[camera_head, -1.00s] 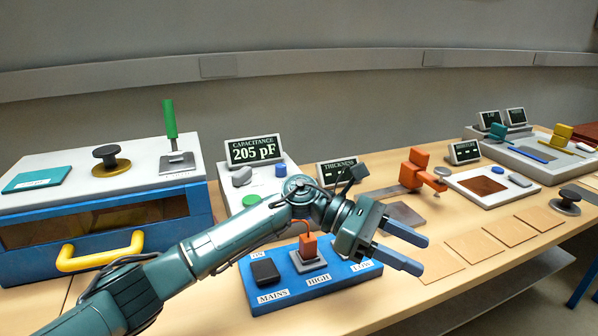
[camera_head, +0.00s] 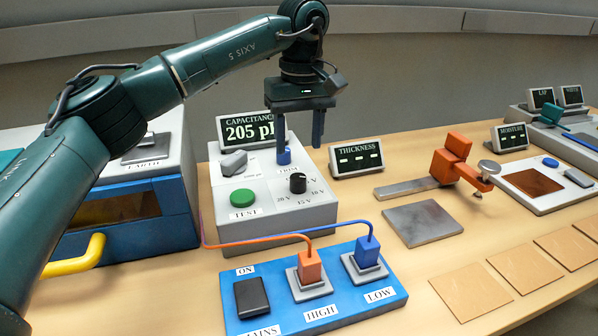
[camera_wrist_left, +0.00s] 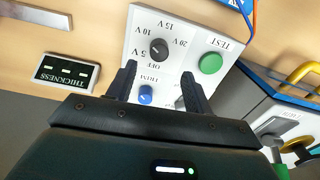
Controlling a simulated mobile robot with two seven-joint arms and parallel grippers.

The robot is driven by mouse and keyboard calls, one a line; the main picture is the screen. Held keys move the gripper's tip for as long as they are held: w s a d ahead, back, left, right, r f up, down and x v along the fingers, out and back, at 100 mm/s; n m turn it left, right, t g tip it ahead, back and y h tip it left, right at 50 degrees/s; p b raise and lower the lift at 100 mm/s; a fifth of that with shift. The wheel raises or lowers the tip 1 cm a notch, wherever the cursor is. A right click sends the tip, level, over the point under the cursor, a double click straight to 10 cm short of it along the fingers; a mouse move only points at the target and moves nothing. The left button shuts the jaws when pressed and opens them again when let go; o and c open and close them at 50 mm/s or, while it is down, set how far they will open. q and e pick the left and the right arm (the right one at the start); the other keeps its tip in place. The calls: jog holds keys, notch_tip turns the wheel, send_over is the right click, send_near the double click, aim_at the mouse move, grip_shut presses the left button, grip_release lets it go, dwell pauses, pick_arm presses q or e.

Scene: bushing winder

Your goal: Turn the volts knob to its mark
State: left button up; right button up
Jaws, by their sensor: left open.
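The volts knob is the small black round knob (camera_head: 298,183) on the grey capacitance box (camera_head: 320,215), with voltage labels printed around it. It also shows in the wrist view (camera_wrist_left: 159,49), where OFF, 5 V, 10 V, 15 V and 20 V ring it. Its pointer setting is too small to tell surely. My left gripper (camera_head: 299,141) points down above the box, its fingers open, empty and apart from the knob. In the wrist view the knob lies just beyond the fingertips (camera_wrist_left: 162,76). My right gripper is not in view.
The display (camera_head: 250,131) reads 205 pF. A blue switch panel (camera_head: 385,305) with orange and blue cables stands in front.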

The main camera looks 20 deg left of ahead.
aim_at(298, 176)
pick_arm(q)
notch_tip(298, 176, down, 8)
jog(key=shift+a+r, duration=0.1)
jog(key=shift+r, duration=0.05)
jog(key=shift+c, duration=0.3)
jog(key=c, duration=0.9)
